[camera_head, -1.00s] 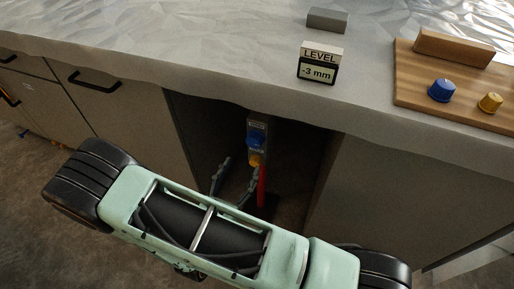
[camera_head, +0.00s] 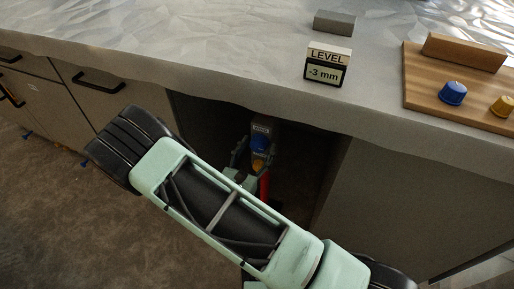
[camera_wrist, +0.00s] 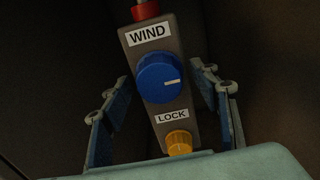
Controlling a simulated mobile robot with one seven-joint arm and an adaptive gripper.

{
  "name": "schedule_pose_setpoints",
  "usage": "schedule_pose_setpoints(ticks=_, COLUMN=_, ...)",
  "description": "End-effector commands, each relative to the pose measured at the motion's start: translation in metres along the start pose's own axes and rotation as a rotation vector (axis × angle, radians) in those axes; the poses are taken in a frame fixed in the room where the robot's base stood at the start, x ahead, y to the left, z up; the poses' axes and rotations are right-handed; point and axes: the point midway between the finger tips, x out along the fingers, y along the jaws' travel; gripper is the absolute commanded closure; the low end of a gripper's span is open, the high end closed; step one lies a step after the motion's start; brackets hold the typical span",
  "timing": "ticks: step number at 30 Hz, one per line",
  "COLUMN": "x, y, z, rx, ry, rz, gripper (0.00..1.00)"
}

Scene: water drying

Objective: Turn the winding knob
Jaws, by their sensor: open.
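The winding knob (camera_wrist: 159,78) is blue with a white mark pointing right in the wrist view. It sits on a grey panel under a "WIND" label (camera_wrist: 149,34). Below it are a "LOCK" label (camera_wrist: 172,115) and a yellow lock knob (camera_wrist: 179,143). My gripper (camera_wrist: 165,103) is open, with one finger on each side of the panel and gaps between fingers and blue knob. In the head view the blue knob (camera_head: 260,143) shows inside the dark opening under the counter, with my gripper (camera_head: 255,157) around it.
A display reading "LEVEL -3 mm" (camera_head: 327,64) stands on the counter (camera_head: 200,55). A wooden board (camera_head: 425,88) at right holds another blue knob (camera_head: 452,93) and a yellow knob (camera_head: 503,105). A red rod (camera_head: 264,186) hangs below the panel. The cabinet walls flank the opening.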

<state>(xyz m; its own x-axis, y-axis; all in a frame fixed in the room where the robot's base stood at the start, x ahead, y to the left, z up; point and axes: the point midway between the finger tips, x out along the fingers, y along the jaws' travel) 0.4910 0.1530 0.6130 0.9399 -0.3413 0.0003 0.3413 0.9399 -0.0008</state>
Motion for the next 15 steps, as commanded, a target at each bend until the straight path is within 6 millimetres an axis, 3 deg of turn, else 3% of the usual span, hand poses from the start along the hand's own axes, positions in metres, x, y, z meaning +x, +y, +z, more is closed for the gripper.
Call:
schedule_pose_setpoints(ticks=2, x=-0.0001, y=0.0002, z=0.0001, rx=0.0, ry=0.0, rz=0.0, gripper=0.44)
schedule_pose_setpoints(ticks=13, x=-0.0005, y=0.0002, z=0.0, rx=0.001, ry=0.0, rz=0.0, gripper=0.84)
schedule_pose_setpoints(ticks=15, x=-0.0005, y=0.0002, z=-0.0001, rx=0.001, ry=0.0, rz=0.0, gripper=0.86)
